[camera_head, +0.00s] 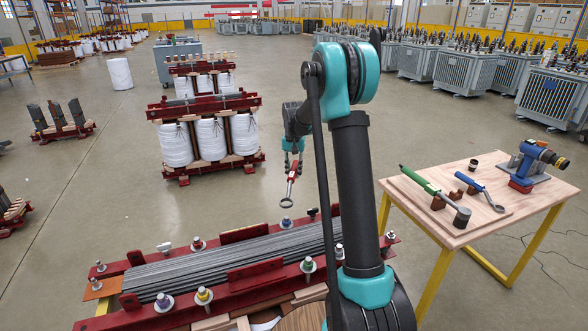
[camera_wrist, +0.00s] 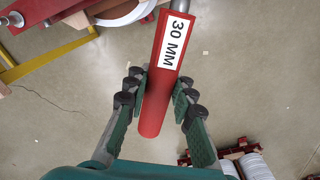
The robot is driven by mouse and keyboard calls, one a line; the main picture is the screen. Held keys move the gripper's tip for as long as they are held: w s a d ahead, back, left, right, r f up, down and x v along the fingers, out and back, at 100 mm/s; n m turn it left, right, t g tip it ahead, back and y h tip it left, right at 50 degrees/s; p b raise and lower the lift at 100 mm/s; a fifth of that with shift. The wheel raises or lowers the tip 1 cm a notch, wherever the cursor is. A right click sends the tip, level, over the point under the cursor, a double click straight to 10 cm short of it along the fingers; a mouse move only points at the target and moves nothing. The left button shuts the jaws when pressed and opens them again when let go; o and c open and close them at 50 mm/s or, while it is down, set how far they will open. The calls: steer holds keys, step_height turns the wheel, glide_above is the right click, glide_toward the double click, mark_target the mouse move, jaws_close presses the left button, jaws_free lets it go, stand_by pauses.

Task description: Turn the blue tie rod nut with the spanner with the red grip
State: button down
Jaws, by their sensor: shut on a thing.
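The spanner with the red grip (camera_head: 291,187) hangs from my gripper (camera_head: 294,162), its ring end pointing down, in the air beyond the red-clamped core (camera_head: 235,262). In the wrist view, the red grip (camera_wrist: 155,100), labelled "30 MM", lies between the two fingers of my gripper (camera_wrist: 160,97), which is shut on it. The spanner's ring end is out of the wrist view. Several tie rod nuts stand along the core's two red beams, with coloured marks including purple, yellow and green.
A wooden table (camera_head: 455,235) at right holds a green-handled tool (camera_head: 428,187), a blue-handled spanner (camera_head: 480,190) and a blue power tool (camera_head: 535,162). A core with white coils (camera_head: 210,140) stands behind my gripper. Open floor lies between that core and the table.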

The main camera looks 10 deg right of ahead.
stand_by(0.3)
steer(key=shift+s+f, duration=0.1)
steer(key=shift+f, duration=4.25)
steer(key=shift+w+a+n, duration=0.2)
steer(key=shift+a+n, duration=0.3)
steer(key=shift+a, duration=0.2)
steer(key=shift+w+a+n, duration=0.15)
steer(key=shift+a+n, duration=0.35)
steer(key=shift+a, duration=0.15)
steer(key=shift+a, duration=0.1)
steer(key=shift+a+n, duration=1)
steer(key=shift+a, duration=0.3)
steer(key=shift+s+a+n, duration=0.1)
steer(key=shift+a+n, duration=0.9)
steer(key=shift+a, duration=0.35)
